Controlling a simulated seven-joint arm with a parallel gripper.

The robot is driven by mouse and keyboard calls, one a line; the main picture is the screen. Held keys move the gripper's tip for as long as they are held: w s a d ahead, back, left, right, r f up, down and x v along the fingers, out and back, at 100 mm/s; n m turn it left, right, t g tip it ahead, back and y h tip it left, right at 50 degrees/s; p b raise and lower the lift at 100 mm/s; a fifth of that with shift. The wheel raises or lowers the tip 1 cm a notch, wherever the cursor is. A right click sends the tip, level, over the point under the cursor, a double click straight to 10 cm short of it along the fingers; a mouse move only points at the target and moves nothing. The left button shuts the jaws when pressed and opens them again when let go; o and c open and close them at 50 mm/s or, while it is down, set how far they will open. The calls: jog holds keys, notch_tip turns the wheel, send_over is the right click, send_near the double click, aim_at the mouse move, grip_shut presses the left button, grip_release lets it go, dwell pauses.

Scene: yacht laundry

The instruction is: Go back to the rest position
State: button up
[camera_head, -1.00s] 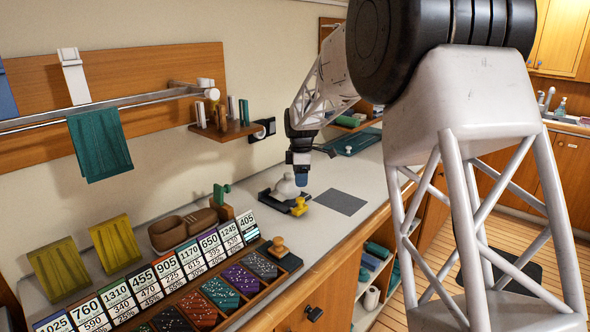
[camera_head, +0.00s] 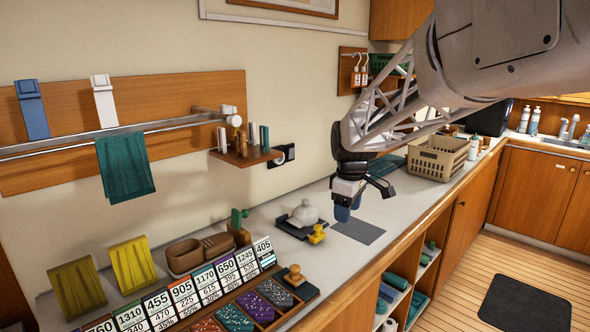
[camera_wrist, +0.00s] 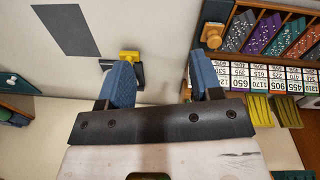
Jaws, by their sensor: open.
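My gripper (camera_head: 349,207) hangs above the counter near the grey mat (camera_head: 358,232), its blue fingers pointing down. In the wrist view, the two blue fingers of my gripper (camera_wrist: 164,85) stand wide apart with nothing between them. The yellow-handled thing (camera_head: 317,234) stands on the counter to the left of the gripper, beside a dark tray (camera_head: 290,229) bearing a white rounded object (camera_head: 304,213). My arm comes in from the upper right in the head view.
A beige basket (camera_head: 437,158) stands on the counter behind my arm. A rack of number cards (camera_head: 210,287) with coloured swatches lies at the front left. A teal cloth (camera_head: 124,166) hangs on the wall rail. Open shelves (camera_head: 398,290) are under the counter.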

jog(key=s+d+f+m, duration=0.2)
jog(key=s+m, duration=0.3)
jog(key=s, duration=1.3)
jog(key=s+d+f+m+t, duration=0.1)
jog(key=s+m, duration=0.5)
jog(key=s, duration=1.2)
jog(key=shift+s+d+f+m+t, duration=0.25)
jog(key=shift+d+f, duration=0.45)
jog(key=shift+d, duration=0.45)
